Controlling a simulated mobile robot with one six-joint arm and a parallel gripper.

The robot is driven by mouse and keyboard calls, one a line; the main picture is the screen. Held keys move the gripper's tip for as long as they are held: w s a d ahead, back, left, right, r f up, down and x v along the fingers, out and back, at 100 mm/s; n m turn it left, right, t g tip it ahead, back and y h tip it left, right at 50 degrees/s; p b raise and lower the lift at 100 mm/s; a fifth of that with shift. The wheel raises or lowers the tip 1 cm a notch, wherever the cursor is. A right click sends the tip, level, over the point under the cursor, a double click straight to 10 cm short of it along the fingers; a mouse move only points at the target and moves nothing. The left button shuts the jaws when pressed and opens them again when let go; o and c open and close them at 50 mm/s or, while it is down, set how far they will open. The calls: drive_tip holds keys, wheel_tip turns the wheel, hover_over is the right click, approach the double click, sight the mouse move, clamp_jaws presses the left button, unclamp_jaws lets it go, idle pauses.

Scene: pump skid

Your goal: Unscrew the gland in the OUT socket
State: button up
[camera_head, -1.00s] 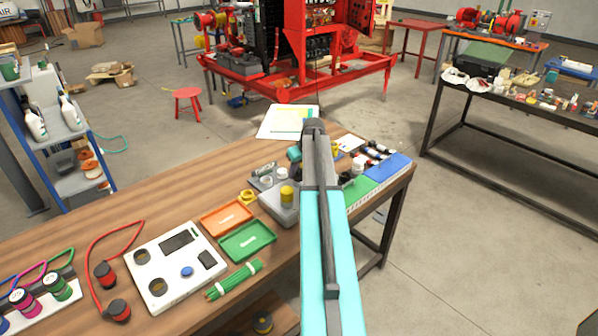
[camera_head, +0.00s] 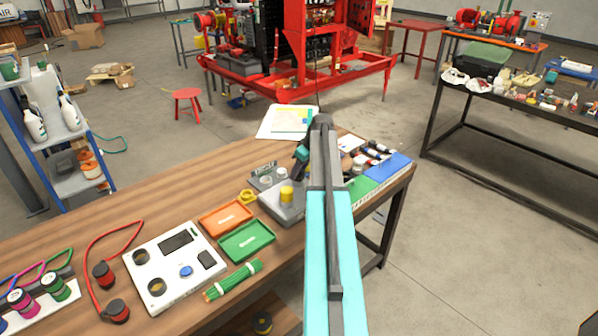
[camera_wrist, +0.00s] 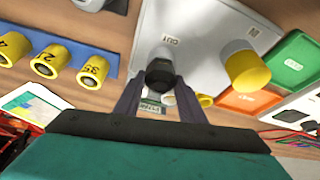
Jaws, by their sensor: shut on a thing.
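A grey block (camera_wrist: 200,25) with the labels OUT and IN fills the upper middle of the wrist view. A dark gland (camera_wrist: 160,72) sits at the OUT socket, in line with its pale stub. My gripper (camera_wrist: 158,92) is shut on the gland, with a finger on either side. How far the gland is threaded in cannot be told. A yellow-capped cylinder (camera_wrist: 245,68) stands at the IN side. In the head view the block (camera_head: 275,205) and its yellow cap (camera_head: 286,193) show left of my arm, which hides the OUT side and my fingertips.
A yellow ring nut (camera_head: 247,196), an orange tray (camera_head: 226,217) and a green tray (camera_head: 246,240) lie left of the block. Several numbered yellow pieces (camera_wrist: 94,68) stand on a blue strip in the wrist view. Bare wooden bench (camera_head: 150,195) lies farther left.

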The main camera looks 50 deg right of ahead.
drive_tip(key=shift+d+n+y, duration=0.1)
drive_tip(key=shift+n+y, duration=0.2)
drive_tip(key=shift+n, duration=0.4)
drive_tip(key=shift+n+g+y+b, duration=0.3)
drive_tip(key=shift+n+y+b, duration=0.25)
drive_tip(key=shift+n, duration=1.05)
drive_tip(key=o, duration=1.1)
drive_tip(key=m, duration=0.2)
drive_tip(key=m+h, duration=0.1)
drive_tip(key=m, duration=0.1)
drive_tip(key=shift+h, duration=0.25)
drive_tip(key=shift+m, duration=0.3)
